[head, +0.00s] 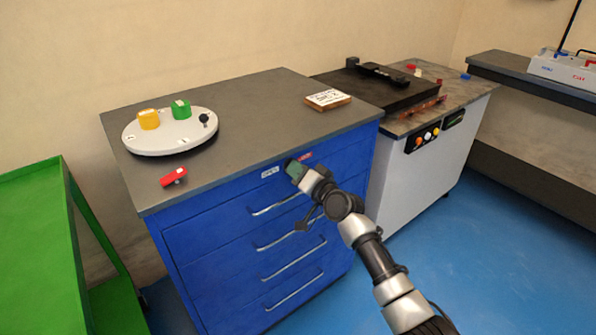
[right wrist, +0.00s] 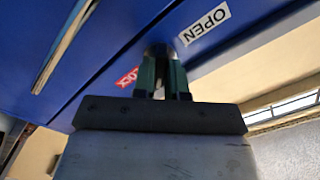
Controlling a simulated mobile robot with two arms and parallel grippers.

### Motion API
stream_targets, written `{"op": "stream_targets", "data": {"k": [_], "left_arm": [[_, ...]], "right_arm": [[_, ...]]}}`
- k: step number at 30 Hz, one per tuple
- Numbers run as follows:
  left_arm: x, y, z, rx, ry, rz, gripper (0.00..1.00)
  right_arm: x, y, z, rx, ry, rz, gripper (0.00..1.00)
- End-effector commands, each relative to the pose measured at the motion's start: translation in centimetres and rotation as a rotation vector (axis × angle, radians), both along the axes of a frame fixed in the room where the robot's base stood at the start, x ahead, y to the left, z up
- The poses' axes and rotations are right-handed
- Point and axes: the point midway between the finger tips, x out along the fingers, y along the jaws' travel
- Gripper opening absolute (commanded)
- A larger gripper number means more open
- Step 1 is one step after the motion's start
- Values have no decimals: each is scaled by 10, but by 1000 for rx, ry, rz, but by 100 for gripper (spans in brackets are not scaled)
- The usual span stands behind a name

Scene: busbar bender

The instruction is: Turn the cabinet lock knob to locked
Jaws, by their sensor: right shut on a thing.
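The blue cabinet (head: 225,240) has a lock knob (right wrist: 158,49) high on its front, mostly hidden by my fingers in the right wrist view. My right gripper (head: 292,167) is at the cabinet front just under the worktop edge. In the right wrist view my right gripper (right wrist: 164,72) is shut on the knob. A white OPEN label (right wrist: 205,24) is on one side of the knob and a red label (right wrist: 128,77) on the other. The way the knob points is hidden. My left gripper is not in view.
The grey worktop (head: 240,125) holds a white disc (head: 165,137) with yellow and green pieces, a red clamp-like part (head: 173,177) and a small sign block (head: 327,99). Drawer handles (head: 285,235) stick out below my gripper. A green cart (head: 35,240) stands at left; a grey machine (head: 425,165) at right.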

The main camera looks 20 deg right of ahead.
Motion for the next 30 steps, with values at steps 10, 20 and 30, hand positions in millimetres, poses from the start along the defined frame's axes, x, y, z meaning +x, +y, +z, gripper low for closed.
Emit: {"op": "stream_targets", "data": {"k": [10, 20, 30], "left_arm": [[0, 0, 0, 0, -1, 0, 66], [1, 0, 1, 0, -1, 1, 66], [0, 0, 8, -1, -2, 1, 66]], "right_arm": [[0, 0, 0, 5, 2, 0, 38], [-5, -2, 0, 3, 2, -1, 38], [-63, -23, -1, 0, 2, 0, 38]]}}
